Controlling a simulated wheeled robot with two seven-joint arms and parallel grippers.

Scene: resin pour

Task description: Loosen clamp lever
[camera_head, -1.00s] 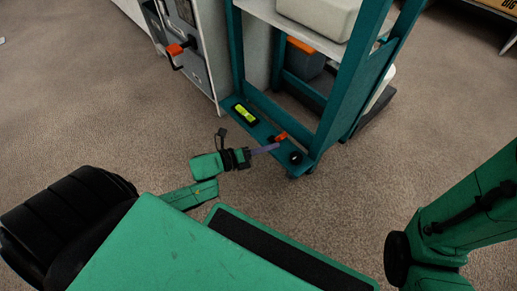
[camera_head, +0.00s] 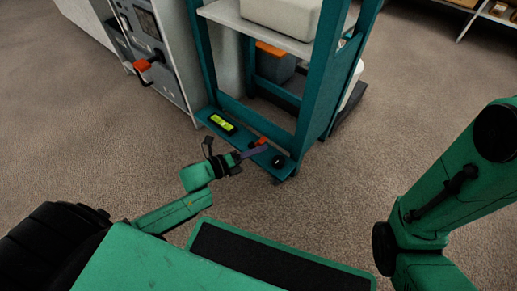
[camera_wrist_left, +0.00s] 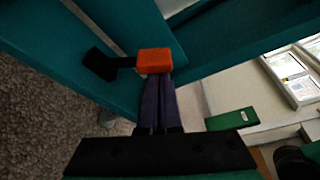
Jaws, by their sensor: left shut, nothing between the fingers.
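The clamp lever (camera_head: 261,141) has an orange grip and sits on the low teal rail of a frame in the head view. In the left wrist view the orange lever grip (camera_wrist_left: 155,61) is on a black arm that reaches left to a black block. My left gripper (camera_head: 264,149) is shut, with its purple-grey fingers pointing at the lever. In the left wrist view the closed fingertips (camera_wrist_left: 158,79) are right at the orange grip's near edge. They touch or nearly touch it; I cannot tell which. My right gripper is out of view.
A yellow-green level (camera_head: 222,123) and a black knob (camera_head: 278,161) are on the same teal rail (camera_head: 208,113). The carpet (camera_head: 330,200) right of the frame is clear.

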